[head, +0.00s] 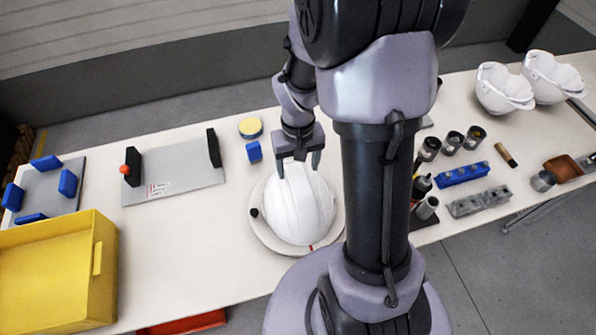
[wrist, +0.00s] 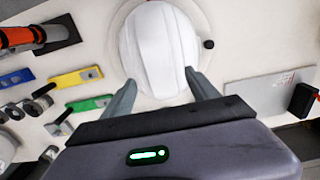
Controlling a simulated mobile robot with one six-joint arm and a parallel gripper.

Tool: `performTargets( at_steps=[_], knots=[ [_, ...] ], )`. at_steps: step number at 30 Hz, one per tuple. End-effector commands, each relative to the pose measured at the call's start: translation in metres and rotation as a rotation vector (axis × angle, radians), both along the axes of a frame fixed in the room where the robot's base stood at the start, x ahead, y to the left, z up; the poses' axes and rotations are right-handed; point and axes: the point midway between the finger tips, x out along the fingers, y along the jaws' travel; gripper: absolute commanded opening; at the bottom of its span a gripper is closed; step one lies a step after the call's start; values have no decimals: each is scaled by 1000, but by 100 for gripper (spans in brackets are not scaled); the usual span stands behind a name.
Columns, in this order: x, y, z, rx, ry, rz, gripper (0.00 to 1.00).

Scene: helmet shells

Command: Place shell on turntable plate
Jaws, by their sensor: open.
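A white helmet shell (head: 298,204) sits dome up on the round, pale turntable plate (head: 262,236) in the middle of the table. A red mark and a dark knob show at the plate's rim. The shell (wrist: 158,48) also shows in the wrist view, with the plate (wrist: 204,22) around it. My gripper (head: 298,170) is above the shell's far edge, pointing down. Its fingers are spread, one on each side of that edge. In the wrist view my gripper (wrist: 165,92) is open at the shell's near end. I cannot tell whether the fingers touch the shell.
Two more white shells (head: 505,88) stand at the far right. A grey plate with black uprights (head: 180,183) lies to the left, and a yellow bin (head: 60,270) is at the front left. Cups, blue and grey blocks (head: 462,174) and tools crowd the right side. My arm hides part of the table.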

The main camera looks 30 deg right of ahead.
Motion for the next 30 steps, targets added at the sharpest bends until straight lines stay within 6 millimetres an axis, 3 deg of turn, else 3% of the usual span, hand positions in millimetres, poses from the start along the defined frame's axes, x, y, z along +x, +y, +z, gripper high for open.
performTargets(
  at_steps=[1, 3, 11, 14, 16, 18, 21, 25, 30],
  knots=[
    [1, 0, 20, -2, -6, 0, 69],
    [1, 0, 39, -1, -5, 0, 69],
    [0, 3, 81, 0, -11, -2, 69],
    [-6, 25, 119, 1, -90, -18, 69],
    [-20, 53, 157, 17, -183, -38, 69],
    [-42, 82, 190, 49, -277, -59, 69],
    [-75, 116, 221, 112, -396, -80, 69],
    [-106, 140, 237, 180, -485, -93, 69],
    [-114, 146, 240, 201, -506, -99, 69]
  ],
)
